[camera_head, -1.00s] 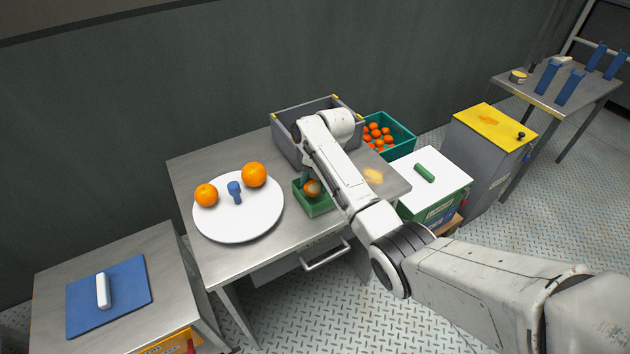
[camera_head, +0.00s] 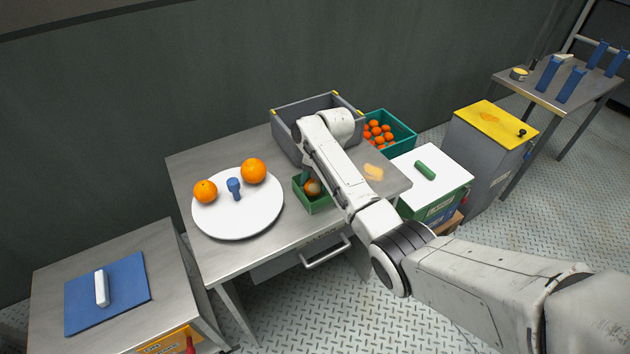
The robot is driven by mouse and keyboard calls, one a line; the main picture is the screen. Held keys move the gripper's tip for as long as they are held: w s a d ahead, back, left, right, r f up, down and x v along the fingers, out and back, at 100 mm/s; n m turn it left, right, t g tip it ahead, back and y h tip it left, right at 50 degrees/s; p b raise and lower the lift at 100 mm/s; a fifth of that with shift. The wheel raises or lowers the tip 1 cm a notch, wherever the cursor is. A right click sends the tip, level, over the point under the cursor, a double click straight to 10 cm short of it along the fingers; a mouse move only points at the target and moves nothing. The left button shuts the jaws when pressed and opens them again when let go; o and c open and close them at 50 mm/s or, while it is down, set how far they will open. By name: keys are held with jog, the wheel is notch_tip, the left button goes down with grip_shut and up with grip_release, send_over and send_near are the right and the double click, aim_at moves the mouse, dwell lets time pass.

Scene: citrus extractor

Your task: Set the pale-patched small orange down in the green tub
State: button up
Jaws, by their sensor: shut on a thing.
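The green tub (camera_head: 319,207) is a small open box on the metal table, right of the white plate. A small orange with a pale patch (camera_head: 313,188) is inside the tub's outline, low between its walls. My gripper (camera_head: 308,180) reaches down over the tub and is shut on this orange. My arm covers the tub's right side and much of the gripper, so I cannot tell whether the orange touches the tub's floor.
A white round plate (camera_head: 238,222) holds two larger oranges (camera_head: 253,171) and a blue knob (camera_head: 234,186). A grey bin (camera_head: 290,141) stands behind the tub. A teal crate (camera_head: 403,139) of several small oranges is at the back right. Bare table lies in front.

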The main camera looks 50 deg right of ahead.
jog(key=shift+f+b, duration=0.45)
jog(key=shift+f, duration=0.3)
jog(key=o, duration=1.1)
jog(key=shift+o, duration=0.2)
jog(key=v, duration=1)
jog(key=shift+r, duration=0.35)
jog(key=shift+s+d, duration=0.1)
